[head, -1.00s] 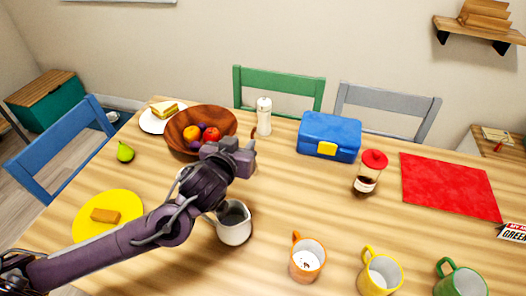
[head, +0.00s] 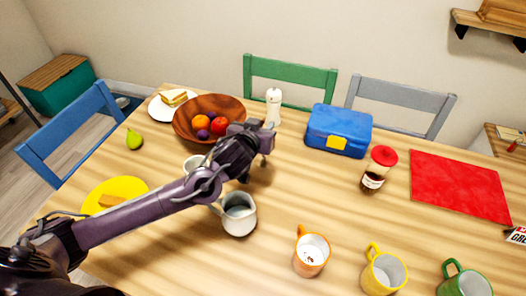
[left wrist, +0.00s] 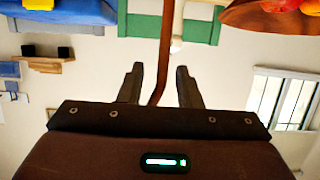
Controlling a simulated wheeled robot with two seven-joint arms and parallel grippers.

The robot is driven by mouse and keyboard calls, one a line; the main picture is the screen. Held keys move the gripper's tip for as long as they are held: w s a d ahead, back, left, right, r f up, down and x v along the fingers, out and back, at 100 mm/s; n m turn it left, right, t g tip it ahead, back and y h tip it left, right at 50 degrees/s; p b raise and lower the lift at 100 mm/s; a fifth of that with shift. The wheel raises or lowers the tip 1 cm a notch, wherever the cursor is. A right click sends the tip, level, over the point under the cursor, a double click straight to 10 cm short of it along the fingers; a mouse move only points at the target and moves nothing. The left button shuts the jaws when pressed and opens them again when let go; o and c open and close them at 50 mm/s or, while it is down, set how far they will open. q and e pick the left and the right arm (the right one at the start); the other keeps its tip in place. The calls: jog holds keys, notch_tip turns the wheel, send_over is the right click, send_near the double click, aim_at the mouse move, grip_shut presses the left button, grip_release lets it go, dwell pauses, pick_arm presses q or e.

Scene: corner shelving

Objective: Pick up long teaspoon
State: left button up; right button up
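A long thin brown handle, which looks like the long teaspoon (left wrist: 163,50), runs between the fingers of my left gripper (left wrist: 158,88) in the left wrist view. The fingers stand apart with a gap on both sides of the handle. Its lower end is hidden behind the gripper body. In the head view my left gripper (head: 266,143) is over the table, right of the fruit bowl, and hides most or all of the spoon. My right gripper is in neither view.
The wooden bowl of fruit (head: 183,128) and a white pepper mill (head: 273,108) stand close to the left gripper. A white jug (head: 239,220) and a pale cup (head: 193,163) are near the forearm. A blue lunchbox (head: 338,128) and a red-lidded jar (head: 373,181) stand to the right.

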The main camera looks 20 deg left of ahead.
pick_arm(q)
grip_shut()
